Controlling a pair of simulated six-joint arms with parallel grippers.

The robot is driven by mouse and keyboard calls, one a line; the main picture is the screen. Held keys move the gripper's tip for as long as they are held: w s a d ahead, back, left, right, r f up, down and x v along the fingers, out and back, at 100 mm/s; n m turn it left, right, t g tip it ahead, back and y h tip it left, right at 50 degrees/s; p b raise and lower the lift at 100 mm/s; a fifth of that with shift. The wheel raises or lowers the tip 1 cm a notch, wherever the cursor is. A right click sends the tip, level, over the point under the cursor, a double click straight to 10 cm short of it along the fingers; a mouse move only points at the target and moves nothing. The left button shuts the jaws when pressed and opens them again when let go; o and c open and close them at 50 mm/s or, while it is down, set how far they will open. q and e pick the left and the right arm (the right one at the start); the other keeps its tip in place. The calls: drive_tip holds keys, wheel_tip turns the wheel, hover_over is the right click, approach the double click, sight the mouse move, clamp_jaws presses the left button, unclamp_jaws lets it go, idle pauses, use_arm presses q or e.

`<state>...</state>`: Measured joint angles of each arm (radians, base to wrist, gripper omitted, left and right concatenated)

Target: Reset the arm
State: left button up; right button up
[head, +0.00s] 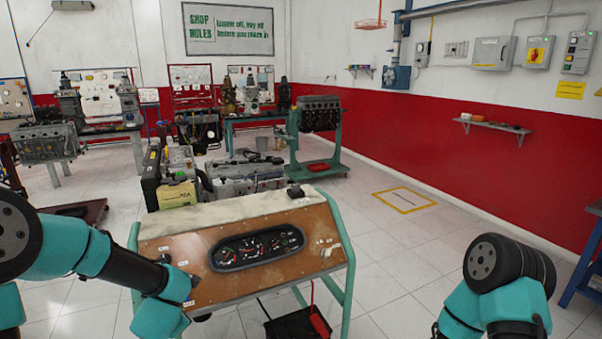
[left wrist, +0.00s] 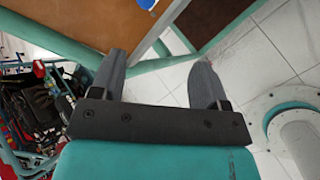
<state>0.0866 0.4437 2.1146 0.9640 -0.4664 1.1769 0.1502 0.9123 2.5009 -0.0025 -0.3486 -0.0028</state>
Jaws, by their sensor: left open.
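My left arm comes in from the left in the head view and reaches the left side of the trainer console (head: 200,240). My left gripper shows in the left wrist view (left wrist: 160,88), with its two grey fingers apart and nothing between them. White floor tiles lie behind the fingers, and the console's wooden edge is beyond them. In the head view, the left fingers cannot be made out. My right arm stands at the lower right of the head view, and its gripper is not visible.
The console holds a black gauge cluster (head: 257,248) on its sloped front. An engine with a yellow part (head: 177,195) stands behind it. A black box (head: 297,325) lies on the floor below. A blue table (head: 585,270) is at the right edge. Tiled floor is clear right of the console.

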use_arm(q)
drive_tip(key=s+d+f+m+g+h, duration=0.3)
drive_tip(key=s+d+f+m, duration=0.3)
drive_tip(key=s+f+m, duration=0.4)
drive_tip(key=s+d+f+m+g+h, duration=0.3)
drive_tip(key=s+d+f+m, duration=0.3)
drive_tip(key=s+f+m, duration=0.4)
wheel_tip(320, 180, down, 4)
drive_tip(key=m+g, duration=0.1)
drive_tip(key=m, duration=0.5)
drive_tip(key=shift+s+f+m+g, duration=0.15)
drive_tip(key=shift+s+m+g, duration=0.15)
drive_tip(key=shift+s+m, duration=0.1)
drive_tip(key=shift+d, duration=0.1)
